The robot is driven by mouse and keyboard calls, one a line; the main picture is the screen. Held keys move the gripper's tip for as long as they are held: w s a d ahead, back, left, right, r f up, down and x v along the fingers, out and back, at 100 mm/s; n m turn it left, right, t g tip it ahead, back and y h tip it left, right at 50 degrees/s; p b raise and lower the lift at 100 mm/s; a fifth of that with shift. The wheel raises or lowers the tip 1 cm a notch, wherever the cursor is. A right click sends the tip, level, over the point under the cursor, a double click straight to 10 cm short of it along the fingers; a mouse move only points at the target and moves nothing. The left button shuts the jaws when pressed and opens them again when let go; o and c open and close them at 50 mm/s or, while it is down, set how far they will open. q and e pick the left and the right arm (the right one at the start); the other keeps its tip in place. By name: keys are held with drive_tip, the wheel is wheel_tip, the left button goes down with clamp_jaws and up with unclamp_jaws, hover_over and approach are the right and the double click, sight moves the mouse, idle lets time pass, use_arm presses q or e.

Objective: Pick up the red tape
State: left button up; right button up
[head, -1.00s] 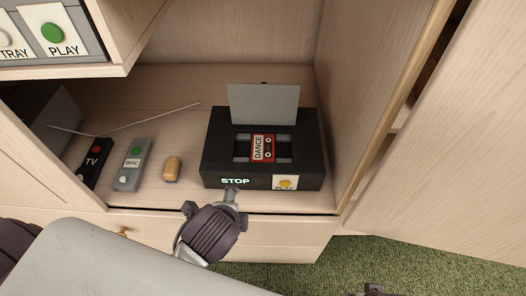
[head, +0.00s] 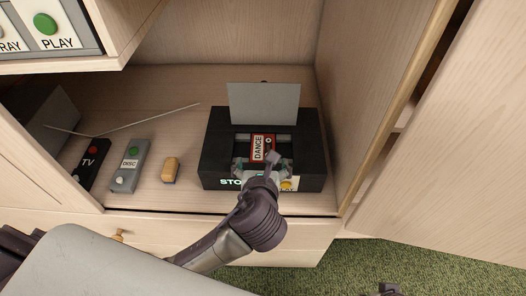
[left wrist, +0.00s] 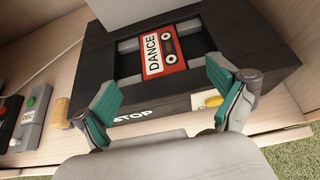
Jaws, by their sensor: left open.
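The red tape (head: 257,146), labelled DANCE, lies in the open slot of a black tape player (head: 309,150) on the cabinet shelf. It also shows in the left wrist view (left wrist: 165,52), with the player (left wrist: 262,45) around it. My left gripper (head: 262,168) is open over the player's front part, just in front of the tape. In the left wrist view its teal fingers (left wrist: 163,88) are spread wide, with nothing between them. In the head view it hides part of the tape's near end and the front labels. A small dark part, perhaps of my right gripper (head: 388,289), shows at the bottom edge.
The player's grey lid (head: 264,104) stands up behind the tape. A yellow block (head: 171,169), a grey DISC remote (head: 130,165) and a black TV remote (head: 91,163) lie to the left. The cabinet's side wall (head: 368,110) is close on the right.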

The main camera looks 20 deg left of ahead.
sight(263, 150)
use_arm(q)
drive_tip(key=shift+b+x, duration=0.4)
drive_tip(key=shift+x, duration=1.15)
drive_tip(key=shift+w+a+f+b, duration=0.15)
drive_tip(key=shift+w+f+b, duration=0.4)
drive_tip(key=shift+w+f, duration=0.05)
drive_tip(key=b+x, duration=0.1)
drive_tip(key=x, duration=0.1)
drive_tip(key=shift+w+a+f, duration=0.1)
drive_tip(key=shift+w+f, duration=0.1)
drive_tip(key=shift+w, duration=0.1)
drive_tip(key=shift+w+a, duration=0.1)
drive_tip(key=shift+w, duration=0.2)
drive_tip(key=c, duration=1.2)
use_arm(e)
drive_tip(key=v, duration=0.3)
drive_tip(key=shift+s+d+r, duration=0.1)
drive_tip(key=shift+s+r, duration=0.15)
drive_tip(key=shift+s, duration=0.1)
